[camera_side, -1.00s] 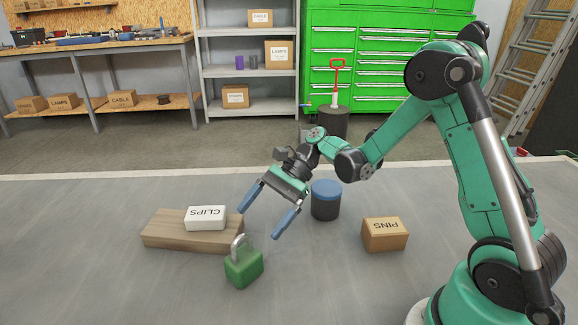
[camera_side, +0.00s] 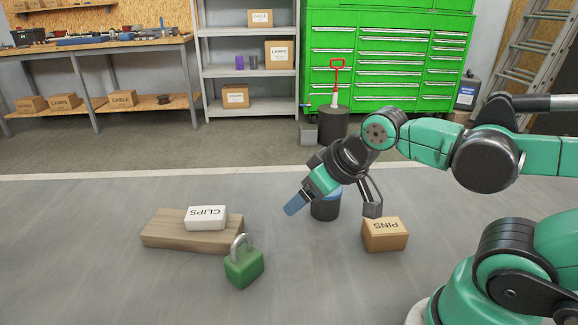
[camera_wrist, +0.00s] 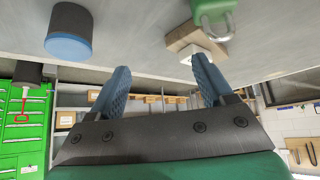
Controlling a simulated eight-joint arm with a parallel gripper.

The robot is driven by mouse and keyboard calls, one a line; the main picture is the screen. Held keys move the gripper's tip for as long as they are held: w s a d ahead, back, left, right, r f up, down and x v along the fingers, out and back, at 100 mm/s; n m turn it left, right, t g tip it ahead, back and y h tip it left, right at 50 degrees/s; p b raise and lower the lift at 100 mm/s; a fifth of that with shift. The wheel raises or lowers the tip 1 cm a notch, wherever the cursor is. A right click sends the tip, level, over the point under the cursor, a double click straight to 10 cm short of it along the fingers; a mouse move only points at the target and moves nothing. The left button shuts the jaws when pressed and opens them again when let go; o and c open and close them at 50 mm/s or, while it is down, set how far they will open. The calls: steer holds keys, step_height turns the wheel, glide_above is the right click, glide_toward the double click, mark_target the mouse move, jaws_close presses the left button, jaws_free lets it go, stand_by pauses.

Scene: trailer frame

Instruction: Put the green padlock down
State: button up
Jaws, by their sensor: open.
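The green padlock (camera_side: 243,268) stands upright on the grey tabletop, its grey shackle on top, just in front of the right end of a wooden block (camera_side: 165,236). In the wrist view the padlock (camera_wrist: 212,10) is cut off by the upper edge. My gripper (camera_side: 296,205) is to the right of and behind the padlock, clear of it. In the wrist view the two blue fingers of my gripper (camera_wrist: 160,66) are wide apart with nothing between them. In the side view only one finger shows clearly.
A white CLIPS box (camera_side: 206,218) lies on the wooden block. A dark canister with a blue top (camera_side: 325,209) stands behind my gripper, partly hidden. A cardboard PINS box (camera_side: 385,236) sits to the right. The tabletop in front of these is bare.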

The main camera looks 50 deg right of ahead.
stand_by(0.3)
steer(key=m+g+y, duration=0.5)
steer(key=m+y, duration=0.2)
steer(key=m, duration=0.5)
glide_toward(253, 247)
steer(key=w+a+f, duration=0.1)
steer(key=a, duration=0.1)
steer(key=f+m+y, duration=0.1)
steer(key=f+m+g+y, duration=0.1)
steer(key=f+m, duration=0.1)
steer(key=w+f+m+y, duration=0.1)
steer(key=m+y, duration=0.1)
steer(key=shift+w+d+f+g, duration=0.1)
steer(key=shift+d+f+g, duration=0.1)
steer(key=shift+d+g, duration=0.15)
steer(key=shift+f+m+g+y, duration=0.25)
steer(key=shift+f+m+y, duration=0.2)
steer(key=shift+y, duration=0.15)
steer(key=shift+a+f, duration=0.2)
steer(key=x, duration=0.7)
jaws_close()
